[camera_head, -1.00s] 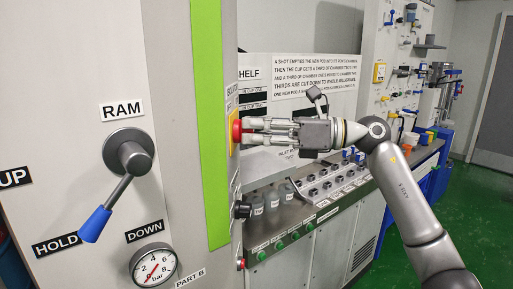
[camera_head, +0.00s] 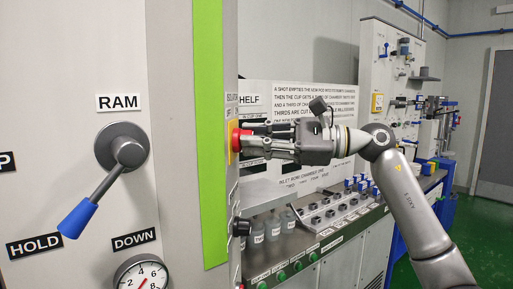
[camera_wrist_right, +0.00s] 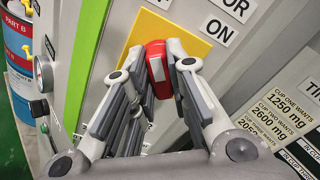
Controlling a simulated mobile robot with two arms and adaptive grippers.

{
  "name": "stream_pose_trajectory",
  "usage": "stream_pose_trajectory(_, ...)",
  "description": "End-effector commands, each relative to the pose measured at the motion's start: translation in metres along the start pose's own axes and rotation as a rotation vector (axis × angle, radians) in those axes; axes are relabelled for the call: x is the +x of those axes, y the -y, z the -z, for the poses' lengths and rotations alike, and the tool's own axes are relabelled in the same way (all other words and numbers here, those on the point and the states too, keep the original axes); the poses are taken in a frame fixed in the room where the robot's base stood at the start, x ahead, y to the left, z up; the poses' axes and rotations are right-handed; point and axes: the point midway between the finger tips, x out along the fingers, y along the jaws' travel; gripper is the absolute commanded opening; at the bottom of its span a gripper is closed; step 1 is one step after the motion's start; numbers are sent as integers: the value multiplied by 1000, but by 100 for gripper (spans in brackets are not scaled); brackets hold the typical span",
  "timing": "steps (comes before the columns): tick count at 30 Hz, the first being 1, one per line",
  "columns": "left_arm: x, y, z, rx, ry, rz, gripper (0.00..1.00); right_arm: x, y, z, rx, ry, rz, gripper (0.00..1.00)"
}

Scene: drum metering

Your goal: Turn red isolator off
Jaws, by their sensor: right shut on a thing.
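The red isolator (camera_head: 234,141) is a red knob on a yellow plate on the side face of the pale grey cabinet. In the right wrist view the red knob (camera_wrist_right: 157,62) stands between the two fingertips, in front of the yellow plate (camera_wrist_right: 150,27). My right gripper (camera_head: 246,141) reaches in from the right and is shut on the knob; its fingers hide part of it. An "ON" label (camera_wrist_right: 220,31) is beside the plate. My left gripper is not in view.
The RAM lever (camera_head: 93,202) with a blue grip and a pressure gauge (camera_head: 141,275) are on the cabinet's front. A black knob (camera_head: 240,227) is below the isolator. Bottles (camera_head: 272,226) and a bench panel of knobs (camera_head: 330,209) lie below my right arm.

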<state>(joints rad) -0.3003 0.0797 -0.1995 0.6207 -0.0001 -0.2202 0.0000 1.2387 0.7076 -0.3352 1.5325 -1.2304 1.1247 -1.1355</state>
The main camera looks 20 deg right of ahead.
Motion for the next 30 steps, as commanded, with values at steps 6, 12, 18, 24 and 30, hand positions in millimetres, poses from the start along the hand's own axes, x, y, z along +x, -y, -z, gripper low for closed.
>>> stream_pose_trajectory(6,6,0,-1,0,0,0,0,0,-1,1,-82,0,-1,0)
stream_pose_trajectory(12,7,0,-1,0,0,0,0,0,-1,0,-112,-1,-1,0)
stream_pose_trajectory(18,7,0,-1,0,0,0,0,0,0,0,-116,-1,-1,0)
stream_pose_trajectory(24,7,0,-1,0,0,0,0,0,-1,0,-117,-1,-1,0)
stream_pose_trajectory(30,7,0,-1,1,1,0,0,0,0,0,-115,0,-1,38)
